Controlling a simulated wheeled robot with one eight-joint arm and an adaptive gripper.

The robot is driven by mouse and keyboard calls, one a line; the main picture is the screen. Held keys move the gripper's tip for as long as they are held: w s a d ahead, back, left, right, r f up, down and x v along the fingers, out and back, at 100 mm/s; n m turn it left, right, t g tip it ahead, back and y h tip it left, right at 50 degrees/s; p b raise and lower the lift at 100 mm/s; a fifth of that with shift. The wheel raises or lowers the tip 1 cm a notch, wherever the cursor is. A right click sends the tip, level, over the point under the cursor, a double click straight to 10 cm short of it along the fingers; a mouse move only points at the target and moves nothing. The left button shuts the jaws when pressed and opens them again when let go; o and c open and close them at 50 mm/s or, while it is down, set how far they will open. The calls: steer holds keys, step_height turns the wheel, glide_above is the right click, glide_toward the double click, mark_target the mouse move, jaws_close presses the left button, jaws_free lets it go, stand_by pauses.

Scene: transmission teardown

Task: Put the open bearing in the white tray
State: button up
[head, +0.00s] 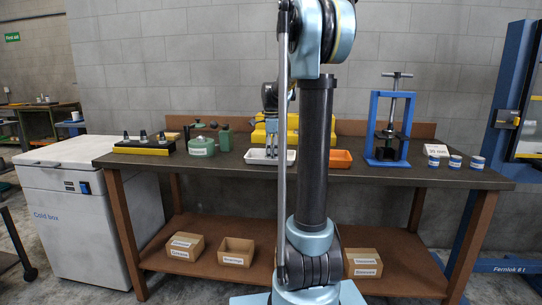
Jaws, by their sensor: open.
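The white tray (253,157) sits on the workbench near the middle, partly hidden by my arm's column and rod. My gripper (271,152) points down at the white tray, its fingers in front of or over it. It is small and partly covered by my arm. I cannot make out the open bearing; it may be hidden behind my arm or too small to tell.
A cold box (69,200) is at left.

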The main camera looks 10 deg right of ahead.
step_height(320, 180, up, 12)
stand_by(0.6)
steer(key=s+f+n+t, duration=0.1)
steer(key=s+f+n, duration=0.9)
steer(key=s, duration=0.7)
steer(key=s+f+n+t, duration=0.1)
steer(key=s+f+n, duration=0.8)
steer(key=s+f, duration=0.8)
steer(key=shift+s+a+n, duration=0.35)
steer(key=shift+s+n, duration=0.05)
steer(key=shift+s, duration=0.1)
steer(key=shift+f, duration=0.1)
